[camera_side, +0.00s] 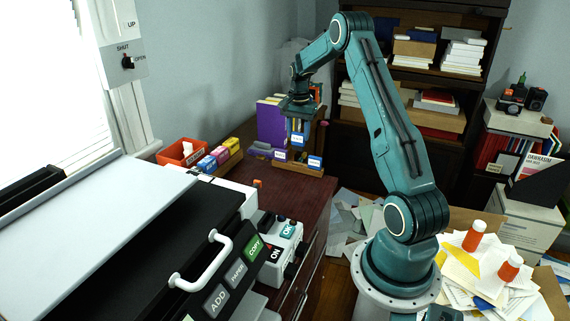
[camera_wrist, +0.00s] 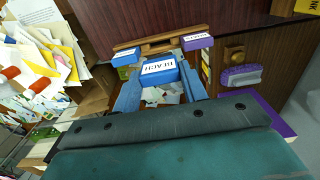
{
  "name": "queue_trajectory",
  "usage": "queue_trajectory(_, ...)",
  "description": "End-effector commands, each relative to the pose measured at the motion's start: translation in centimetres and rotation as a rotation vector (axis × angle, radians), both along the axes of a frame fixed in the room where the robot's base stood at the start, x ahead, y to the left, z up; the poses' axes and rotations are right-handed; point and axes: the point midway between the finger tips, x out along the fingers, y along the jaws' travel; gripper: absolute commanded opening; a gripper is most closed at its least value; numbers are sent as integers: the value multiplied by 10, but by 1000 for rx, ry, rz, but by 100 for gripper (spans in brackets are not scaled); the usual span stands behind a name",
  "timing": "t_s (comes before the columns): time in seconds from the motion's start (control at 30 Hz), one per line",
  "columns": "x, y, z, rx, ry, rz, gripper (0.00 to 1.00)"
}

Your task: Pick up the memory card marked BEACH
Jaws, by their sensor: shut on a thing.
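The memory card marked BEACH (camera_wrist: 158,72) is blue with a white label. In the wrist view it sits between the fingers of my gripper (camera_wrist: 160,84), which is shut on it. In the side view my gripper (camera_side: 298,122) points down and holds the card (camera_side: 297,138) above a wooden rack (camera_side: 300,169). The rack also shows in the wrist view (camera_wrist: 160,44). Two other labelled cards stand at the rack: a purple one (camera_wrist: 197,41) and a blue one (camera_wrist: 126,57). The held card looks clear of them.
Purple and other books (camera_side: 271,122) stand just behind the rack. An orange bin (camera_side: 183,152) and several coloured boxes (camera_side: 213,160) are to the left on the desk. Papers litter the floor at right.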

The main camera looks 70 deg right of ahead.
Motion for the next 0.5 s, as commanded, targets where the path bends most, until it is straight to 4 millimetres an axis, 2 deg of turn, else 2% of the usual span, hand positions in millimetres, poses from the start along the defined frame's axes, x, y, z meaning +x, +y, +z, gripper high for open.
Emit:
queue_trajectory(0.03, 0, 0, 13, -3, -3, 0, 21)
queue_trajectory(0.3, 0, 0, 71, -3, -3, 0, 21)
queue_trajectory(0.5, 0, 0, 102, -1, -2, 0, 21)
